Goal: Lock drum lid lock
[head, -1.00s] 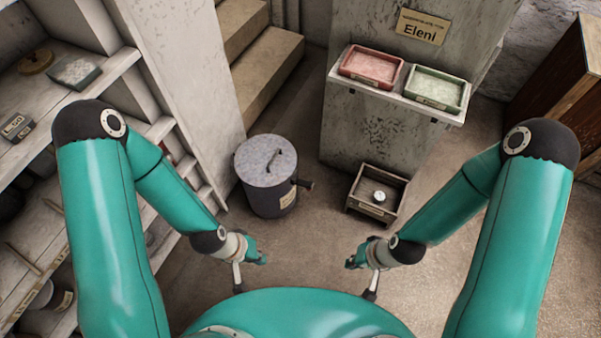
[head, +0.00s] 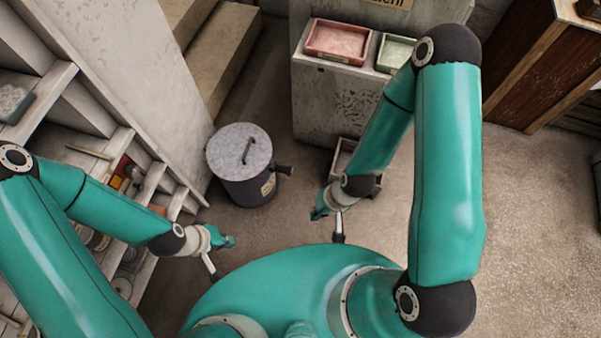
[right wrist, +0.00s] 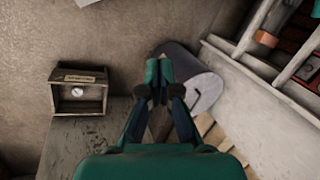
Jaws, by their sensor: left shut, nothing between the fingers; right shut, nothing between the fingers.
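The drum (head: 243,188) is a dark grey cylinder standing upright on the floor. Its pale speckled lid (head: 228,150) lies on top, with a dark curved handle. A dark stub (head: 284,170) sticks out at its right side near the top; I cannot tell whether this is the lock. My left gripper (head: 228,241) is shut and empty, in front of the drum and apart from it. My right gripper (head: 317,212) is shut and empty, to the right and front of the drum. In the right wrist view, this gripper (right wrist: 159,75) hides part of the drum (right wrist: 176,58).
A wooden box (right wrist: 54,98) with a round white thing inside is partly behind my right arm in the head view. A red tray (head: 338,40) and a green tray (head: 396,50) sit on a ledge. Shelves (head: 130,205) stand at left. Floor at right is clear.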

